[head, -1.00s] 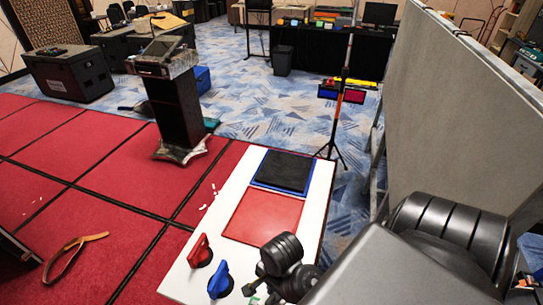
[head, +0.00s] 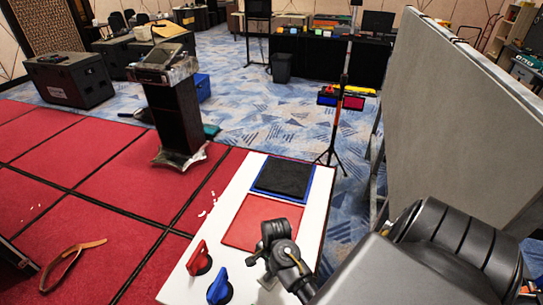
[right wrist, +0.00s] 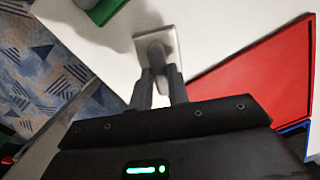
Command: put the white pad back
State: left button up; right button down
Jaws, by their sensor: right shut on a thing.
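The white pad (right wrist: 172,42) is a small pale square plate with a grey upright grip in its middle, seen in the right wrist view. My right gripper (right wrist: 163,84) is shut on that grip. In the head view my right gripper (head: 266,268) is over the near part of the white board (head: 314,222), with a pale bit of the pad beside it. A bare red panel (head: 252,232) is just beyond, and it also shows at the right of the wrist view (right wrist: 262,78). I cannot tell whether the pad touches the board. My left gripper is out of view.
A black pad (head: 284,178) lies on a blue-edged panel at the board's far end. Red (head: 199,260) and blue (head: 220,288) knobs stand along the left edge. A green panel (right wrist: 102,10) shows beyond the pad. A big grey panel (head: 462,110) stands on the right.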

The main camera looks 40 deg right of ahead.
jog(key=shift+w+d+f+p, duration=0.15)
jog(key=shift+f+p, duration=0.15)
jog(key=shift+f, duration=0.45)
jog(key=shift+w+f+p, duration=0.1)
jog(key=shift+f+p, duration=0.2)
jog(key=shift+f, duration=0.8)
jog(key=shift+f, duration=0.1)
jog(key=c, duration=1.3)
grip_release()
jog(key=shift+c, duration=0.2)
jog(key=r, duration=0.3)
jog(key=r+b, duration=0.1)
jog(key=r, duration=0.2)
jog(key=d+r, duration=0.1)
jog(key=r, duration=0.3)
jog(key=shift+b, duration=0.4)
jog(key=shift+r+p, duration=0.65)
jog(key=shift+r, duration=0.5)
